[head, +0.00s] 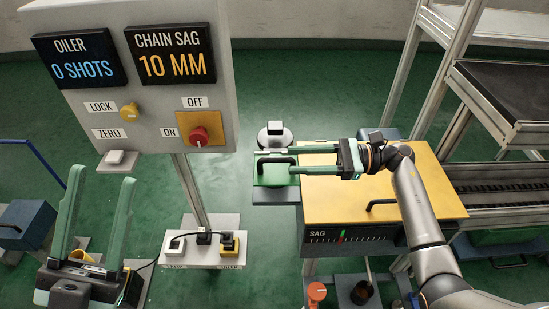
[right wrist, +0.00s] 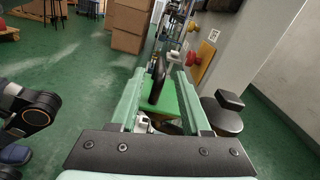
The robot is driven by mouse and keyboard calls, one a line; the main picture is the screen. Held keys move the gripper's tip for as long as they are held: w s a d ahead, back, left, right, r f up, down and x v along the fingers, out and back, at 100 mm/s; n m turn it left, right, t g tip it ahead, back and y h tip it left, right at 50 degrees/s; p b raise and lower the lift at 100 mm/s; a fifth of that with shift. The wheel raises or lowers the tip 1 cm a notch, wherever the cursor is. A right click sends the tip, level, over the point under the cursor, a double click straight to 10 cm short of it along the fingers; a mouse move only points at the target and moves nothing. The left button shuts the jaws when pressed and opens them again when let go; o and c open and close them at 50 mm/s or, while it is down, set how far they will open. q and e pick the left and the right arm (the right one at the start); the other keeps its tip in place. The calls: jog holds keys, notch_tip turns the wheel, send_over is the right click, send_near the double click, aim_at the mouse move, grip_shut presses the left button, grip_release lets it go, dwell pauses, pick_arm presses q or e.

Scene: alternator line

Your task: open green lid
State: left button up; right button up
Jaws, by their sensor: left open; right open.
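The green lid (head: 272,176) lies flat and closed on a grey box left of the yellow-topped cabinet. A black handle (head: 277,161) stands on it. My right gripper (head: 294,159) is open and reaches in from the right, with one finger on either side of the handle's line. In the right wrist view the black handle (right wrist: 158,78) shows between the open fingers, with the green lid (right wrist: 163,103) below. I cannot tell whether a finger touches the handle. My left gripper (head: 101,180) is open and empty at the lower left, its fingers pointing up.
A yellow-topped cabinet (head: 345,197) with a black handle and a SAG scale stands under my right arm. A round black-topped object (head: 275,134) stands just behind the lid. A panel (head: 150,100) on a post, with displays and knobs, is at the left. Metal racks are at the right.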

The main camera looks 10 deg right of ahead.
aim_at(275, 159)
jog(key=a, duration=0.2)
jog(key=w+a, duration=0.1)
jog(key=a, duration=0.2)
jog(key=shift+w+a, duration=0.1)
jog(key=shift+a, duration=0.2)
jog(key=shift+c, duration=0.4)
grip_shut()
dwell(0.7)
